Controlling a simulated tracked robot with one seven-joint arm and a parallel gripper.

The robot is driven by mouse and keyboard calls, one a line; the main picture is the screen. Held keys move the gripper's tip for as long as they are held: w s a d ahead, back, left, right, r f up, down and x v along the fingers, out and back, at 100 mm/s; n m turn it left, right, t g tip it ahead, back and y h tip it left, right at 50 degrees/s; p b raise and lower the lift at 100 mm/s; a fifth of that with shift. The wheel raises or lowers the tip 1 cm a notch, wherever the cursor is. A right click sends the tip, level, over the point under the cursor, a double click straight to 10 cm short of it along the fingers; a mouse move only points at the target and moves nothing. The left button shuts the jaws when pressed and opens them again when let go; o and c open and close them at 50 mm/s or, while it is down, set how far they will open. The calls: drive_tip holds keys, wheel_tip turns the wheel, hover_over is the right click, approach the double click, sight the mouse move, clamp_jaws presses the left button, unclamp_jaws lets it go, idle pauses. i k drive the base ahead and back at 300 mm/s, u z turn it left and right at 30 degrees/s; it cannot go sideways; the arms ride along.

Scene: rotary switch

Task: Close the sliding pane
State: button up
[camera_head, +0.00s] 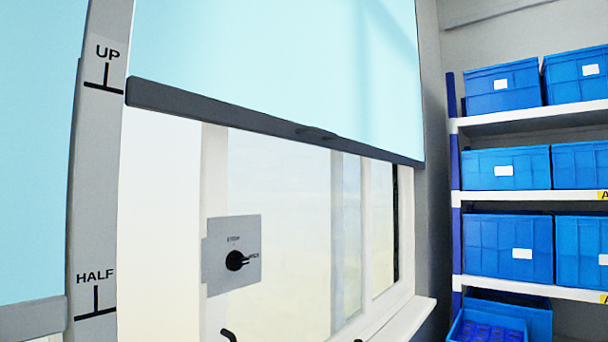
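A window with white frame bars (214,165) and pale glass (280,190) fills the middle of the head view. Which section is the sliding pane, and whether it stands open, I cannot tell for sure. A dark narrow strip (396,225) shows at the window's right side. A grey plate with a black rotary knob (236,261) stands in front of the window bar. The knob's pointer is turned to the right; the small lettering is hard to read. A small black curved piece (229,335) is cut off at the bottom edge. My gripper is not in view.
A light-blue blind (280,60) with a dark bottom bar (250,119) covers the window's upper part. A post marked UP and HALF (95,200) stands left, beside another blind (30,150). A white sill (400,318) lies below. Shelves with blue bins (508,248) stand right.

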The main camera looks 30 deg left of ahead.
sight(219, 234)
drive_tip(key=u, duration=1.4)
drive_tip(key=k, duration=0.8)
drive_tip(key=u, duration=0.05)
drive_tip(key=i, duration=0.8)
drive_tip(key=z, duration=0.1)
